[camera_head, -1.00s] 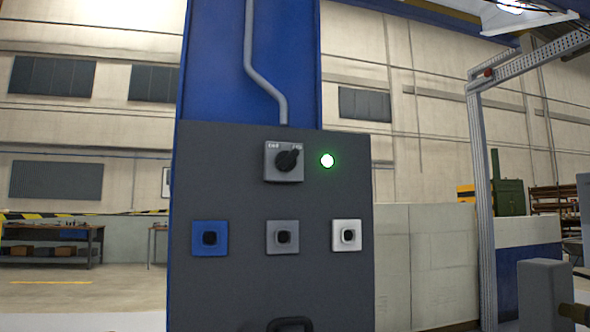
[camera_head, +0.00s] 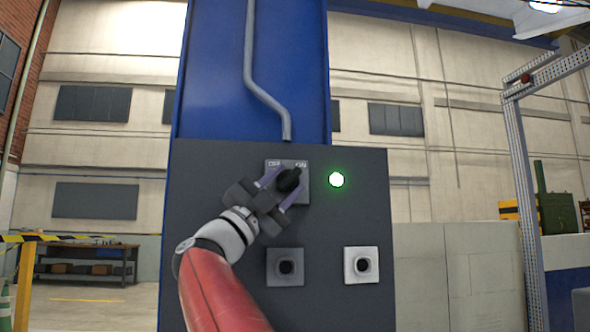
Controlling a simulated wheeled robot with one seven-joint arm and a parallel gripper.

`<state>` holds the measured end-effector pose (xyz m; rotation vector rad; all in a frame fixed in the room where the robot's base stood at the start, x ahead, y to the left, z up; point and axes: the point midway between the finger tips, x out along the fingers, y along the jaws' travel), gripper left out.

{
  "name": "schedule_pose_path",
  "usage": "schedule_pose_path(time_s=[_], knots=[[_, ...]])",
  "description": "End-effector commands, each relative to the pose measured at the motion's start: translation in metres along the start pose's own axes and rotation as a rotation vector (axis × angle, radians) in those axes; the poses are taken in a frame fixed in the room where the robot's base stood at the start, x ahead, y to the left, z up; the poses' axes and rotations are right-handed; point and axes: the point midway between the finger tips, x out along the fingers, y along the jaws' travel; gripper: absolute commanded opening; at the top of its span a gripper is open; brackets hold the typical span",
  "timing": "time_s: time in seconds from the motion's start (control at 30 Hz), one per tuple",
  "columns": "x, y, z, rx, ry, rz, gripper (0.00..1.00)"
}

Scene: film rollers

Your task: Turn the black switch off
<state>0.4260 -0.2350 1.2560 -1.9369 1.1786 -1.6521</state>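The black switch (camera_head: 289,180) is a rotary knob on a grey square plate at the top of the dark panel (camera_head: 355,215). The plate reads OFF at left and ON at right, and the knob points up and right toward ON. A round green lamp (camera_head: 336,180) glows to the right of it. My gripper (camera_head: 282,190) is at the switch, with its two purple fingers apart, one on the left of the knob and one at its lower right. I cannot tell whether the fingers touch the knob. My red and white arm covers the left part of the panel.
A grey-plated button (camera_head: 285,267) and a white-plated button (camera_head: 361,265) sit below the switch. A grey conduit (camera_head: 251,60) runs down the blue column (camera_head: 210,75). A metal frame (camera_head: 520,170) stands at right, a workbench (camera_head: 85,260) at far left.

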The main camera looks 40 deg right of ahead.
Motion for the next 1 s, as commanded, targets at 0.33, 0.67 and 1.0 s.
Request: schedule_pose_path(time_s=[0.33, 0.67, 1.0], knots=[[0.039, -0.001, 0.000, 0.000, 0.000, -0.001, 0.38], [0.040, -0.001, 0.000, 0.000, -0.001, -0.003, 0.30], [0.040, -0.001, 0.000, 0.000, -0.001, -0.003, 0.00]])
